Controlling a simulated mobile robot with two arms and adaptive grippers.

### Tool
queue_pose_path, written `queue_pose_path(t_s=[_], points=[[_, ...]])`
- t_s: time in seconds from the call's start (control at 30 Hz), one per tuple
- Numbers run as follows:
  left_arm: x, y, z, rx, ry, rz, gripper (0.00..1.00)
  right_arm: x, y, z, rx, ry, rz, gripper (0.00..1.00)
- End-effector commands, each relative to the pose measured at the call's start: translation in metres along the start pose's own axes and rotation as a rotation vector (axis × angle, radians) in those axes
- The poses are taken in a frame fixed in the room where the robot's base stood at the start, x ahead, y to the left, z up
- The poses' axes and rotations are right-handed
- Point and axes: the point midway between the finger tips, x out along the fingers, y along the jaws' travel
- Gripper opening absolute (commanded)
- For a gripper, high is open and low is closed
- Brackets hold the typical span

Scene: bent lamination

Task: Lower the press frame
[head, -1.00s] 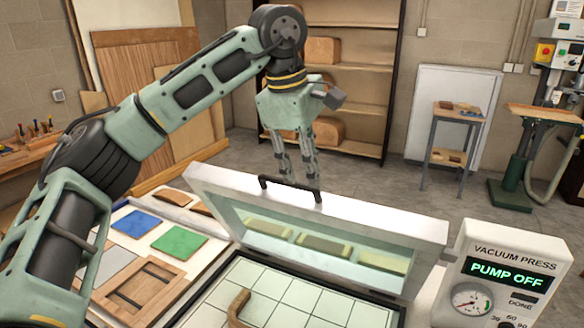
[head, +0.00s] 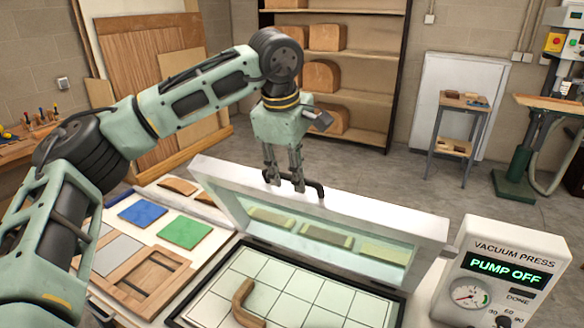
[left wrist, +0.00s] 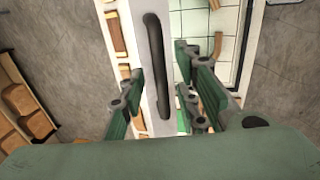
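The press frame (head: 375,217) stands raised and tilted at the back of the press, with a pane inside its white rim. A black bar handle (head: 312,185) sits on its top edge; it also shows in the left wrist view (left wrist: 154,55). My left gripper (head: 285,186) is at the left part of the handle. In the left wrist view its fingers (left wrist: 166,92) are open, one on each side of the handle and the frame's white edge, with gaps visible. A curved wooden piece (head: 243,303) lies on the gridded press bed (head: 310,295). My right gripper is out of view.
A vacuum press control box (head: 512,262) reading "PUMP OFF" stands right of the frame. Left of the press lie a blue square (head: 142,215), a green square (head: 185,232) and a wooden panel (head: 145,283). The bed under the frame holds only the curved piece in view.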

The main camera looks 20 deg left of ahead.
Motion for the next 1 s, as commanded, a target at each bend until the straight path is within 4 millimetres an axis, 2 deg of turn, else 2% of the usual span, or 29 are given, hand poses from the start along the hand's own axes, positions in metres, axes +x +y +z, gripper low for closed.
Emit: queue_pose_path(t_s=[0.1, 0.43, 1.0], points=[[0.0, 0.0, 0.0, 0.0, 0.0, 0.0, 0.29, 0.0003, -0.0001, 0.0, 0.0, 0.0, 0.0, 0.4], [-0.0004, 0.0001, 0.0002, 0.0, 0.0, 0.001, 0.0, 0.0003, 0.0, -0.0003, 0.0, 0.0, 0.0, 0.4], [0.0017, 0.0017, 0.0005, 0.0, -0.001, 0.006, 0.0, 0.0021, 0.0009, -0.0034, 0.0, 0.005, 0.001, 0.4]])
